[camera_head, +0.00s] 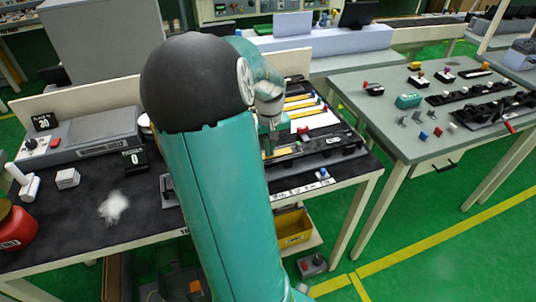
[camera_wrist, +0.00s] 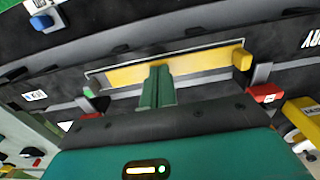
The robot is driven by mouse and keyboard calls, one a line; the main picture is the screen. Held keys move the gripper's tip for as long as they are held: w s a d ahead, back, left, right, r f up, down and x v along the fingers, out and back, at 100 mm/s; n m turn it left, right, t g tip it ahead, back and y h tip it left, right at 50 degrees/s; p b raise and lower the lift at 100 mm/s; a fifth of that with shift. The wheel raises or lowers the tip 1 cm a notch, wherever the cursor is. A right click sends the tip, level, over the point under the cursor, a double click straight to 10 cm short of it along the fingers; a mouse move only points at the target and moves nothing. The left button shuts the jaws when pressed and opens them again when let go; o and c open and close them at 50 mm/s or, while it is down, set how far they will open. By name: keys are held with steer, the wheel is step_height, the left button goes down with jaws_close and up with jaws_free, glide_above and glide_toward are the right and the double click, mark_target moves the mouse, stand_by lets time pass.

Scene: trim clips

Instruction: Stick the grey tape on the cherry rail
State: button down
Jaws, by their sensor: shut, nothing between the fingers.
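My gripper (camera_wrist: 156,88) is shut and empty, its green fingers over the near edge of a yellow strip (camera_wrist: 205,63) in the wrist view. I cannot tell whether they touch it. The strip lies in a pale-edged slot of a dark fixture, with a yellow block (camera_wrist: 242,60) at its right end. A red piece (camera_wrist: 264,93) sits to the right and a green piece (camera_wrist: 89,92) to the left. I cannot tell which part is the cherry rail, and no grey tape is clearly identifiable. In the head view my arm hides part of the work area.
A black-topped table (camera_head: 60,215) holds a grey console (camera_head: 95,136), white blocks (camera_head: 67,178) and a red container (camera_head: 16,229). A second table (camera_head: 392,133) on the right carries dark fixtures and small coloured parts. A yellow bin (camera_head: 293,229) is below. Green floor separates the tables.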

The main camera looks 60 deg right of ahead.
steer(key=shift+r, duration=3.5)
steer(key=w+a+r+n+t, duration=0.25)
steer(key=w+a, duration=0.55)
steer(key=a, duration=0.4)
steer(key=a+r+n+t, duration=0.1)
steer(key=a+r+n, duration=0.1)
steer(key=a, duration=1.3)
steer(key=s+a+r+n+t, duration=0.1)
steer(key=a+n, duration=0.3)
steer(key=a, duration=1.1)
steer(key=shift+a+r+t, duration=0.3)
steer(key=shift+r+t, duration=0.25)
steer(key=shift+r, duration=0.15)
